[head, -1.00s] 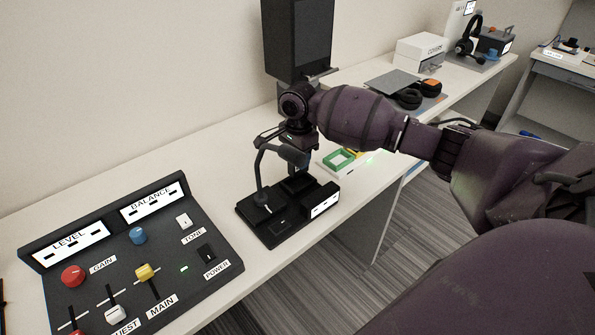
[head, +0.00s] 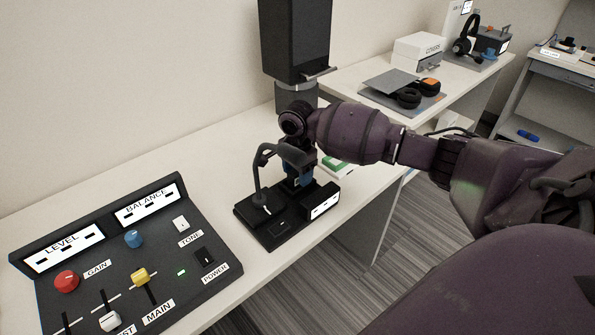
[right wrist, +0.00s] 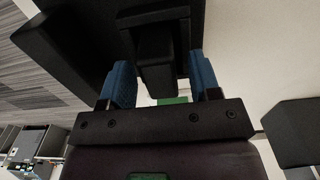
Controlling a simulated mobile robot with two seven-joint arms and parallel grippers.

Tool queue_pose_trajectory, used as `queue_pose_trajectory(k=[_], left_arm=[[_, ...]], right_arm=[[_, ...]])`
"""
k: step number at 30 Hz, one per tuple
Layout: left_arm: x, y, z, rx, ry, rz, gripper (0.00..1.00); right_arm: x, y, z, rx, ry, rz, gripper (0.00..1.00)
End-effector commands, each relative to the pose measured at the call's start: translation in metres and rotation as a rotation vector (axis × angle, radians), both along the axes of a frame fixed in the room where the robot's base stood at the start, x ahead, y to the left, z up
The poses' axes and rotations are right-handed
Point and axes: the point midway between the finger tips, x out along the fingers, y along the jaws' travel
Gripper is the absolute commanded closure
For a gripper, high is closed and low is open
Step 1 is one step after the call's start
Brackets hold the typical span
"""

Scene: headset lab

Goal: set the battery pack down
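My right gripper (head: 298,183) is low over the black dock (head: 278,228), which stands near the front edge of the white table. In the right wrist view its two blue fingers (right wrist: 161,78) stand apart, either side of a black block (right wrist: 156,78), which looks like the battery pack. Gaps show between the block and both fingers. The block's far end meets wider black parts, and I cannot tell whether it is fully seated. In the head view the gripper hides the block. My left gripper is not in view.
A dark curved stalk (head: 257,180) rises from the dock close to my gripper. A control panel (head: 120,262) with knobs and sliders lies left. A tall black speaker (head: 296,45) stands behind. A green item (head: 337,165) lies just beyond the dock.

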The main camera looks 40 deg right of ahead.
Motion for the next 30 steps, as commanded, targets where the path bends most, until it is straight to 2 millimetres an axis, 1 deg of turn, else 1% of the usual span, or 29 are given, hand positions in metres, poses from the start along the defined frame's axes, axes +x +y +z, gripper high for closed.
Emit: queue_pose_trajectory(k=[5, 8, 11, 16, 19, 21, 25, 30], left_arm=[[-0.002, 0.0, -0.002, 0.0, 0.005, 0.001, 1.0], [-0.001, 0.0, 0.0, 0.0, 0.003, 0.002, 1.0], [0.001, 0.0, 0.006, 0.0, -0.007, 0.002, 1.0], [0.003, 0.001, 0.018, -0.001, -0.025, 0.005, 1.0], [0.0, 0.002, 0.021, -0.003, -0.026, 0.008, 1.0], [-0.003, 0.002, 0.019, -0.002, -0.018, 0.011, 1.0], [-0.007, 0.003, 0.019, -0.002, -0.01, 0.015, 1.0], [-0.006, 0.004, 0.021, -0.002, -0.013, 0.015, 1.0]], right_arm=[[0.0, 0.0, 0.001, 0.0, 0.0, 0.0, 0.43], [0.0, 0.0, 0.008, 0.001, -0.003, 0.0, 0.43], [0.001, 0.0, 0.023, 0.001, -0.006, 0.0, 0.43], [0.001, 0.001, 0.057, 0.002, -0.009, 0.0, 0.43], [0.001, 0.001, 0.077, 0.002, -0.009, 0.0, 0.43], [0.001, 0.001, 0.089, 0.001, -0.007, 0.001, 0.43], [0.0, 0.001, 0.107, 0.0, -0.005, 0.001, 0.43], [0.0, 0.001, 0.12, 0.001, -0.002, 0.001, 0.43]])
